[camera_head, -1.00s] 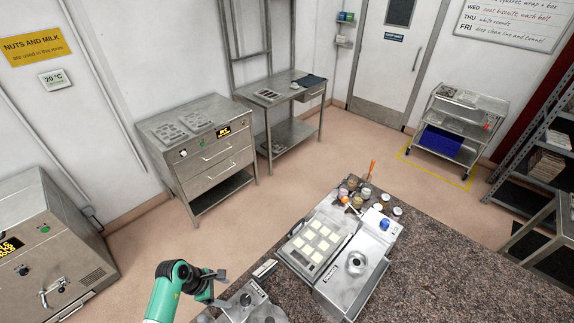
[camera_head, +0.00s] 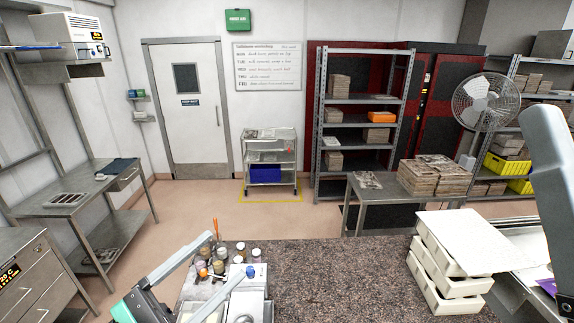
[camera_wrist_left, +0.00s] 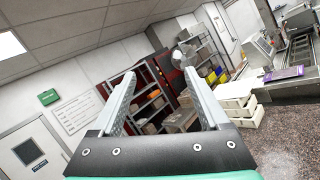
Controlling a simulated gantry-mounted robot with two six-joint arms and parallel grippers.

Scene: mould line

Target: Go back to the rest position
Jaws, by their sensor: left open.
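My left gripper (camera_head: 229,253) shows at the bottom of the head view, in front of the machine on the granite worktop (camera_head: 340,270). In the left wrist view its two grey fingers (camera_wrist_left: 159,74) stand wide apart with nothing between them. They point out into the room and upward, with shelves and wall behind. A pale arm link, which seems to be of my right arm, shows at the right edge of the head view; its gripper is not in view.
Small jars (camera_head: 205,254) stand by the machine, close to the left fingers. A stack of white trays (camera_head: 440,285) stands on the worktop at right. The worktop between is clear. A trolley (camera_head: 270,162) and a shelf rack (camera_head: 362,125) stand farther back.

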